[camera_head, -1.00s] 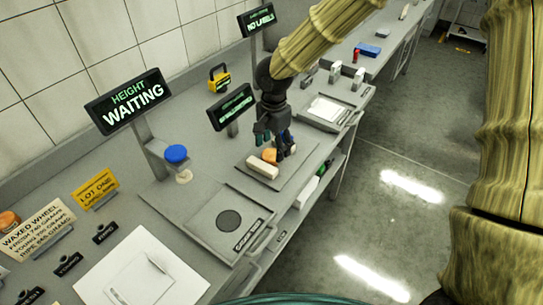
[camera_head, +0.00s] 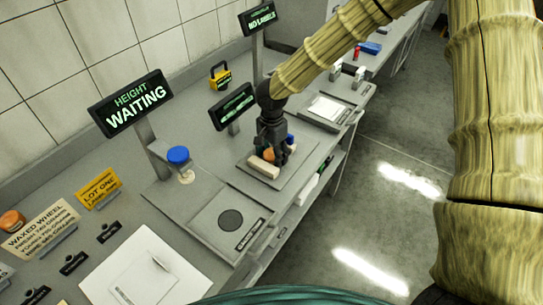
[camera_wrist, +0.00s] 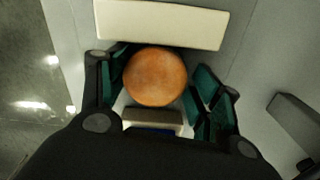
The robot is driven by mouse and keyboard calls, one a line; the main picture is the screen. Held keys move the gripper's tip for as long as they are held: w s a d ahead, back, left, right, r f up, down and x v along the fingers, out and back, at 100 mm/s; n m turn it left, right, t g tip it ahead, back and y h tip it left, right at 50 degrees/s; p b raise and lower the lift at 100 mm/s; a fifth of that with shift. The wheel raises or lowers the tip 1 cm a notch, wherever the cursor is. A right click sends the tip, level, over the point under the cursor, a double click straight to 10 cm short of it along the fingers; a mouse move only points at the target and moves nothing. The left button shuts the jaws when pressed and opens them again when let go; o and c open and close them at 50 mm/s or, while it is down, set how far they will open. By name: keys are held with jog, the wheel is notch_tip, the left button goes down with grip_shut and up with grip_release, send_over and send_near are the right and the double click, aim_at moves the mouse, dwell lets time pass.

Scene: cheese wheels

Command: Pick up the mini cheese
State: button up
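A small round orange cheese (camera_head: 268,156), which I take for the mini cheese, is on a grey plate (camera_head: 250,180) on the bench. In the wrist view the cheese (camera_wrist: 155,76) shows as a full disc between my two fingers. My gripper (camera_head: 274,150) points down over it in the head view. In the wrist view my gripper (camera_wrist: 158,92) is open, with teal-padded fingers on both sides of the cheese. Whether the pads touch it cannot be told. In the head view the fingers partly hide the cheese.
A cream block (camera_head: 263,167) lies close in front of the cheese; it also shows in the wrist view (camera_wrist: 160,24). A second pale block (camera_wrist: 152,120) with blue beside it lies on the other side.

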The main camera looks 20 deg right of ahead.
jog(key=shift+s+d+r, duration=0.15)
jog(key=shift+s+r, duration=0.2)
jog(key=shift+c, duration=1.3)
jog(key=c, duration=0.4)
jog(key=shift+f, duration=0.1)
jog(key=shift+c, duration=0.9)
jog(key=shift+w, duration=0.1)
